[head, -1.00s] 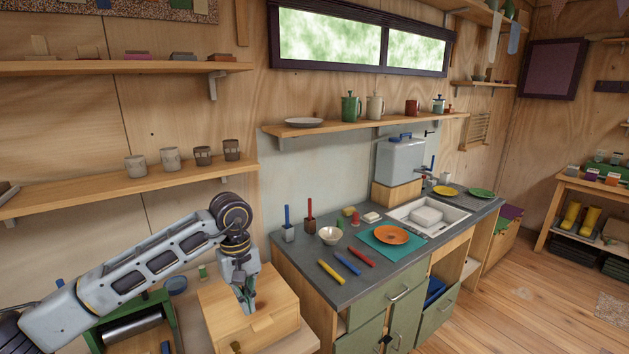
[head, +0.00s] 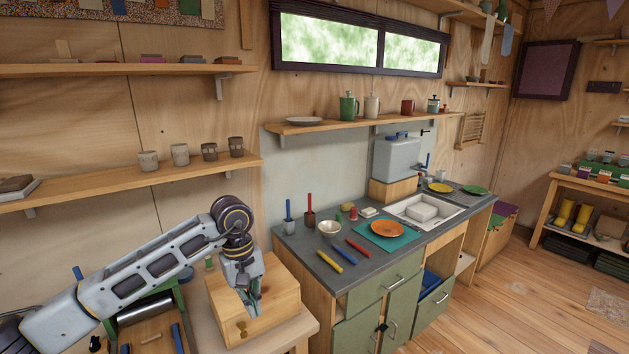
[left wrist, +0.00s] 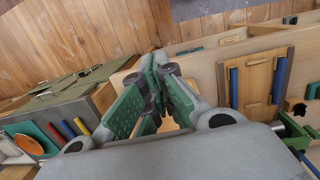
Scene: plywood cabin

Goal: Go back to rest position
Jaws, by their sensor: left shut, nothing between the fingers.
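My left gripper (head: 254,309) hangs with its fingers pointing down in front of the wooden box (head: 283,290) on the bench at the lower left. Its fingers are together with nothing between them. In the left wrist view the green finger pads of the left gripper (left wrist: 155,75) meet, also empty. I cannot tell whether the fingertips touch the box. My right gripper is not in view.
The grey counter (head: 318,243) to the right holds an orange plate (head: 387,229), a bowl (head: 329,228) and several coloured tools. Shelves with mugs line the wall. Wooden floor (head: 500,290) is clear at right.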

